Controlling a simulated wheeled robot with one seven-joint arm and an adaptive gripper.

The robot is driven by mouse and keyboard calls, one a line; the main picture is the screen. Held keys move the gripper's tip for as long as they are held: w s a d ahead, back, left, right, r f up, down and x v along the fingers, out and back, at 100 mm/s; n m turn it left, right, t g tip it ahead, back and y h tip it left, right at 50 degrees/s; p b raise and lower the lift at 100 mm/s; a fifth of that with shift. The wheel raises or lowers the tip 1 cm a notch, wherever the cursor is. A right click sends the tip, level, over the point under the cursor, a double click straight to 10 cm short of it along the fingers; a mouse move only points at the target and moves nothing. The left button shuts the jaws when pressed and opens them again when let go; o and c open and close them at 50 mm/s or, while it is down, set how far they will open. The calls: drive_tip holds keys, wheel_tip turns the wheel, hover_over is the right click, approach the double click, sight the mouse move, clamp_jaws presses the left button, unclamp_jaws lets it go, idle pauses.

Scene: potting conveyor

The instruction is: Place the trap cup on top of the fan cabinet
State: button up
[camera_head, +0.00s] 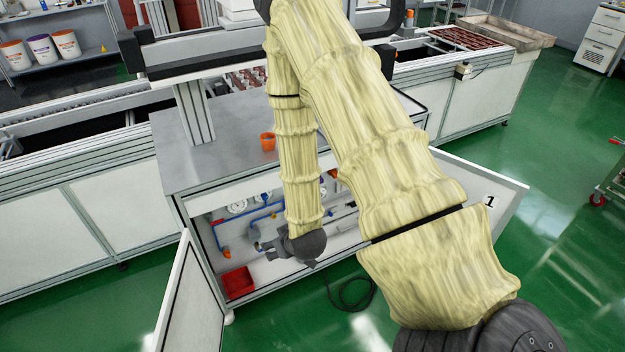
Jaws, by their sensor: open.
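An orange cup (267,142), which looks like the trap cup, stands upright on the grey top of a cabinet (190,155), apparently the fan cabinet. The cabinet's front is open, with blue pipes and round gauges inside. My gripper (285,258) is at the open front, below the top and lower than the cup, apart from it. It is open, with nothing seen between its fingers; the dark wrist hides part of them. My arm covers the right part of the cabinet top and interior.
A red bin (237,282) sits low inside the cabinet. A small orange fitting (226,253) is on the pipework. A black cable (352,295) lies on the green floor. A grey post (194,110) rises from the top.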

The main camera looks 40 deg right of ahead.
drive_tip(key=s+a+f+g, duration=0.2)
drive_tip(key=s+a+f, duration=0.1)
drive_tip(key=s, duration=0.6)
drive_tip(key=s+a+f+g, duration=0.3)
drive_tip(key=s+f, duration=0.3)
drive_tip(key=s, duration=0.3)
drive_tip(key=s+a+f+n+g+y, duration=0.1)
drive_tip(key=s+a+f+g, duration=0.2)
drive_tip(key=s, duration=0.5)
drive_tip(key=shift+s+a+f, duration=0.4)
drive_tip(key=shift+a+f, duration=0.5)
drive_tip(key=shift+a, duration=0.15)
